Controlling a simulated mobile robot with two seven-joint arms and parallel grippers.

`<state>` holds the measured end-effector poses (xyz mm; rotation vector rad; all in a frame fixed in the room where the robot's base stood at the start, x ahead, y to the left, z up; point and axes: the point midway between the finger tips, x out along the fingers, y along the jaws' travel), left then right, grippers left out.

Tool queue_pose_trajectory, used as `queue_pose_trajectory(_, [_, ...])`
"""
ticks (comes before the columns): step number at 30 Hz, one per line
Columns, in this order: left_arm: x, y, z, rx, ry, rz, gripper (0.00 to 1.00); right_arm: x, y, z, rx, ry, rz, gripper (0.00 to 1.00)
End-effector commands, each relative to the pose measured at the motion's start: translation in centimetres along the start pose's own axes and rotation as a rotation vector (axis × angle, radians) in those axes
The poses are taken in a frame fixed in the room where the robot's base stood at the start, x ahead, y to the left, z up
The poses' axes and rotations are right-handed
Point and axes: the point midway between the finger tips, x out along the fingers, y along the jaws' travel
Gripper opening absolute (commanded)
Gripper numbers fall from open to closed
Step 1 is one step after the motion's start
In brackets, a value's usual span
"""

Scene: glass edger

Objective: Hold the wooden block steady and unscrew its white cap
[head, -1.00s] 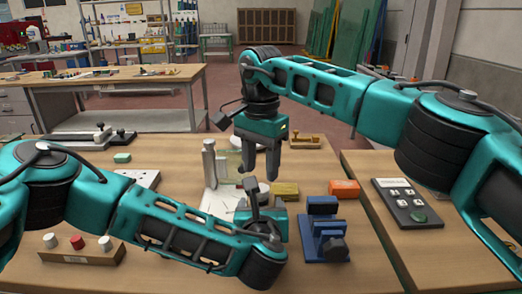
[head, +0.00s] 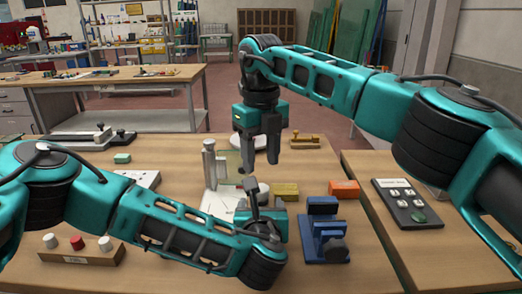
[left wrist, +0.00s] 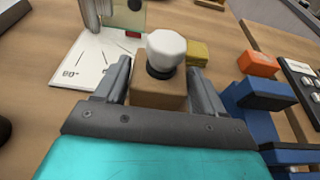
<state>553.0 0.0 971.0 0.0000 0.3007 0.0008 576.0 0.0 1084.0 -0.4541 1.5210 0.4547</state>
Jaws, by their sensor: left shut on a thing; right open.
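The wooden block (left wrist: 158,93) is a brown cube between the two fingers of my left gripper (left wrist: 160,88) in the left wrist view. That gripper is shut on it. The white cap (left wrist: 166,48) is faceted and sits on top of the block over a dark collar. My right gripper (head: 259,160) is open and empty, pointing down above and behind the left gripper, apart from the cap.
A blue fixture (head: 324,232) stands right of my left gripper. An orange box (head: 344,188) and a yellow block (head: 286,191) lie behind. A white angle plate (left wrist: 82,65) with a metal post is to the left. A button bar (head: 80,252) lies at the front left.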

Motion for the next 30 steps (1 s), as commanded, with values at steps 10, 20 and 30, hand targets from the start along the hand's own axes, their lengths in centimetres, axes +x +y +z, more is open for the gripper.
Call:
queue_pose_trajectory(10, [0.0,0.0,0.0,0.000,0.000,0.001,0.00,-0.7,0.0,0.0,0.638,0.000,-0.001,0.49])
queue_pose_trajectory(20, [0.0,0.0,0.0,0.000,0.000,0.001,0.00,-0.9,0.0,-0.1,0.955,0.001,0.000,0.49])
queue_pose_trajectory(30, [0.0,0.0,0.0,0.000,0.000,0.001,0.00,3.2,-0.1,-0.1,0.975,0.005,-0.002,0.49])
